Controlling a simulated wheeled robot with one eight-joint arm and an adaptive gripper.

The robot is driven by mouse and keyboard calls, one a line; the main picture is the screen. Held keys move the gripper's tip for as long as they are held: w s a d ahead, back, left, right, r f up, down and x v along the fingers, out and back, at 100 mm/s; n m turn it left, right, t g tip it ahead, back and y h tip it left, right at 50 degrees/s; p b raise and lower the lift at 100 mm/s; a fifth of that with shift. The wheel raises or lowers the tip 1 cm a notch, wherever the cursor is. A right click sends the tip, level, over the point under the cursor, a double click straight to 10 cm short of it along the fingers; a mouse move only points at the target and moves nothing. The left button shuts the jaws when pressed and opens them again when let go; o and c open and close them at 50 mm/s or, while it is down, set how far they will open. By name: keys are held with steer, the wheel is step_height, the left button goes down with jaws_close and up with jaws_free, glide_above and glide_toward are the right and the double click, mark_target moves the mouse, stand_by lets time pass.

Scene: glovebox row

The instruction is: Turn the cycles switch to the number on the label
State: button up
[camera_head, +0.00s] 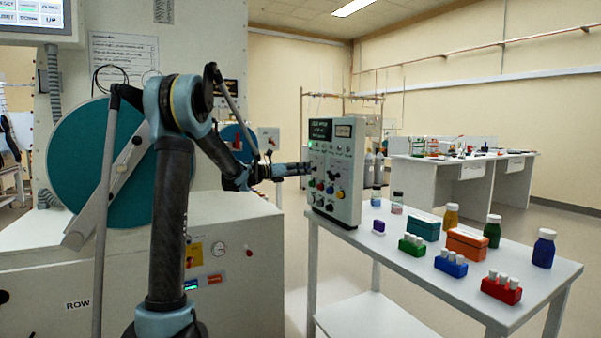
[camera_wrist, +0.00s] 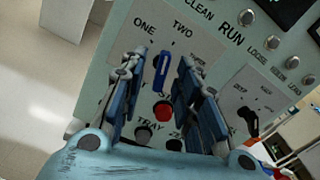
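The grey control panel (camera_head: 333,170) stands on the white table at its left end. In the wrist view its blue switch knob (camera_wrist: 161,72) sits below the words ONE and TWO; a third word is partly hidden. The knob points roughly toward TWO, but its exact setting is unclear. It is not clear whether this is the cycles switch. My gripper (camera_wrist: 163,59) is open, with one finger on each side of the knob and visible gaps. It also shows in the head view (camera_head: 304,168), in front of the panel. I cannot read a number on any label.
A red button (camera_wrist: 163,110) and a dark button (camera_wrist: 143,132) lie just below the knob. A black switch (camera_wrist: 250,121) is to the right. The table (camera_head: 400,265) holds bottles, boxes and coloured tube racks. A large machine (camera_head: 235,265) stands left.

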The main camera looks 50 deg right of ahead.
steer(key=v, duration=1.1)
steer(key=shift+a, duration=0.3)
steer(key=shift+w, duration=0.15)
